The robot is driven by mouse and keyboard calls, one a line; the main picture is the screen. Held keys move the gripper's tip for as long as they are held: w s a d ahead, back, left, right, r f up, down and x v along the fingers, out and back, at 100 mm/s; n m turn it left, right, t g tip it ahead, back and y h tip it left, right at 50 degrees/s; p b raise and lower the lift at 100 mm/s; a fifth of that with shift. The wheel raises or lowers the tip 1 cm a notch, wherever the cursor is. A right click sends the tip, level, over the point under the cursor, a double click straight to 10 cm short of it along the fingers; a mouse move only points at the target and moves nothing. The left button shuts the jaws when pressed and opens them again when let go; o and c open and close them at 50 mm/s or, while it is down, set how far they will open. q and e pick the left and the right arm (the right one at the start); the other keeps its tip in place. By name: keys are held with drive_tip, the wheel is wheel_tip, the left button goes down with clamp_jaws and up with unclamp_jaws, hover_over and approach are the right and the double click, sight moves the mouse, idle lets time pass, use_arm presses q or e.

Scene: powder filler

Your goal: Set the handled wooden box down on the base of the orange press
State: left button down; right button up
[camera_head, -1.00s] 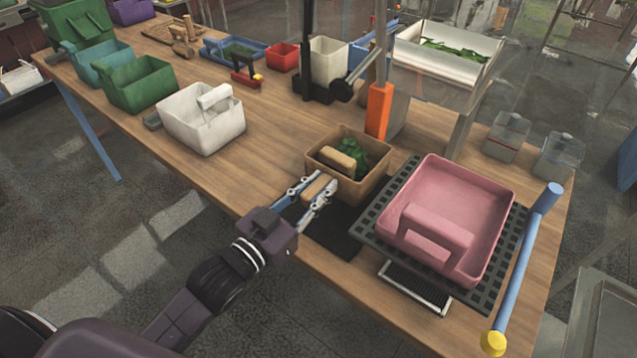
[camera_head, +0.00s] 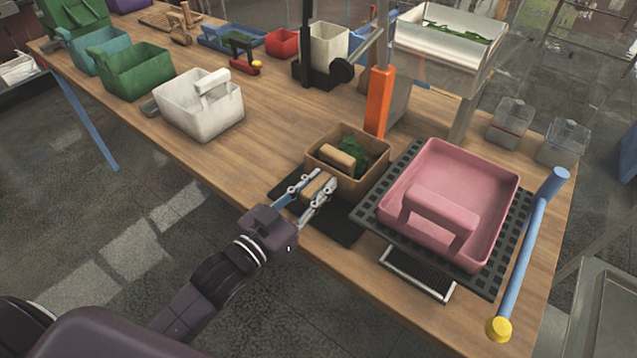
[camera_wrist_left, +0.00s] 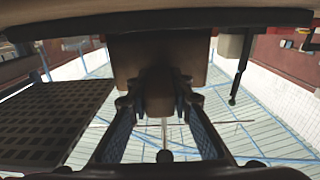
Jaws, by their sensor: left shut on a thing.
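The handled wooden box (camera_head: 376,178) is an open tan box with a green leafy heap and a wooden block inside. My left gripper (camera_head: 318,188) is shut on the wooden handle at its near side. The box looks level, over or by a black plate (camera_head: 335,228) at the table's front edge; I cannot tell whether it touches. The orange post (camera_head: 380,100) of the press rises right behind the box, which hides its foot. In the left wrist view, the box (camera_wrist_left: 160,52) is above the fingers (camera_wrist_left: 163,110). My right gripper is not in view.
A pink handled tray (camera_head: 470,180) sits on a dark perforated plate (camera_head: 411,160) close to the box's right. A blue bar (camera_head: 528,255) with a yellow end lies farther right. A white bin (camera_head: 190,110) stands left; wood between is bare.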

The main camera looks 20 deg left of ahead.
use_arm(q)
drive_tip(key=shift+f, duration=0.45)
idle(0.9)
drive_tip(key=c, duration=1.7)
unclamp_jaws()
drive_tip(key=shift+o, duration=0.2)
drive_tip(key=shift+f, duration=0.2)
drive_tip(key=v, duration=1.2)
drive_tip(key=shift+r, duration=0.2)
